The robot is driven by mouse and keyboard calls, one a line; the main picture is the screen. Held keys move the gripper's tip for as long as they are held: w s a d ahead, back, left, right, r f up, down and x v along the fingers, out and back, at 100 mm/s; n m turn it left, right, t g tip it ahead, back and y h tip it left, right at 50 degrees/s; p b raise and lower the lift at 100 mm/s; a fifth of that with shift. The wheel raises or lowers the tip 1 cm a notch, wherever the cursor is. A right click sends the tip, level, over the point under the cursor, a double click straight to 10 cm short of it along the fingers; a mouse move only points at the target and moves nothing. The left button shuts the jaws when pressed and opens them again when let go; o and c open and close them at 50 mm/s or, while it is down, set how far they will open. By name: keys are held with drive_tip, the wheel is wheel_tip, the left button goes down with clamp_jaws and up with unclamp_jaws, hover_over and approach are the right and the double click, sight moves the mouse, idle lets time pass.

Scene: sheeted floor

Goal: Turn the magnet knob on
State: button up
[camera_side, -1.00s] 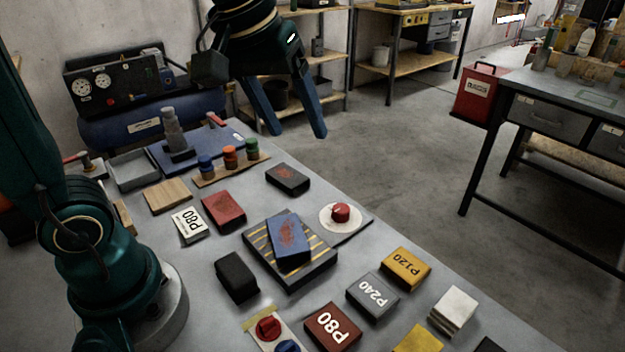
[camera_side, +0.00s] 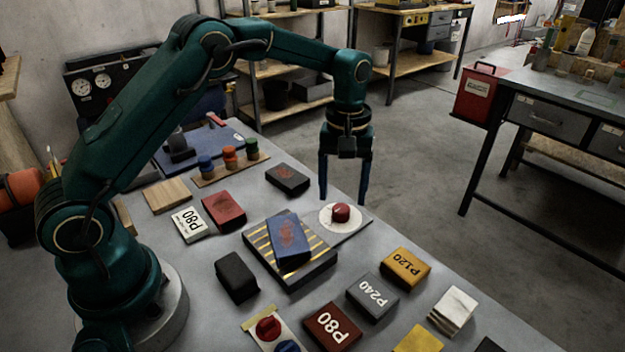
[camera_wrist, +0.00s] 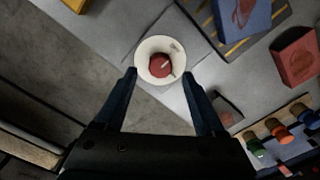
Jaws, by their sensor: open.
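A red knob (camera_side: 341,213) with a pale pointer mark sits on a round white dial (camera_side: 328,225) on a flat grey plate, near the far right edge of the bench. In the wrist view the knob (camera_wrist: 160,66) lies between my fingertips, slightly ahead of them, with its mark slanting toward the upper right of the dial. My gripper (camera_side: 343,202) points down with its blue fingers spread, above the knob. It is open and empty. In the wrist view my gripper (camera_wrist: 159,75) has a finger on each side of the dial, apart from the knob.
A dark striped block (camera_side: 318,266) with a blue sanding block (camera_side: 290,238) on it stands left of the dial. A dark block (camera_side: 287,179) lies behind. Labelled blocks such as the yellow P120 (camera_side: 405,268) lie in front. Other red (camera_side: 268,328) and blue knobs are at the front.

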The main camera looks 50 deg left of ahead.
sight(341, 208)
drive_tip(key=shift+f, duration=1.7)
clamp_jaws()
